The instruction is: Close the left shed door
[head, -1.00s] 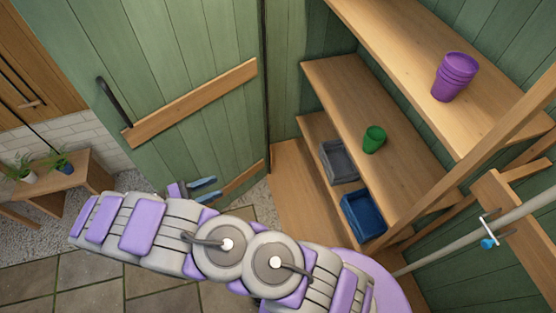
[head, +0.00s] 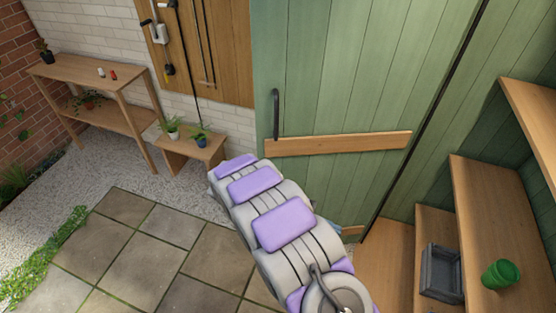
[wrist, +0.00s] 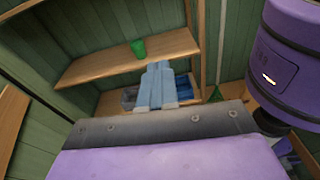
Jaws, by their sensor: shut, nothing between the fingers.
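The green plank shed door (head: 340,70) stands open in the head view, with a wooden crossbar (head: 340,143) and a dark upright handle (head: 276,113) near its left edge. My arm crosses in front of the door's lower left part. In the wrist view my gripper (wrist: 158,66) has its light blue fingers together, empty, pointing toward the shed shelves. In the head view my gripper is mostly hidden behind my arm. I cannot tell whether it touches the door.
Shelves at right hold a green pot (head: 500,274) and a grey crate (head: 441,272); a blue crate (wrist: 184,88) shows in the wrist view. A low bench (head: 190,150) with plants and a taller table (head: 90,68) stand left. The paving (head: 135,255) is clear.

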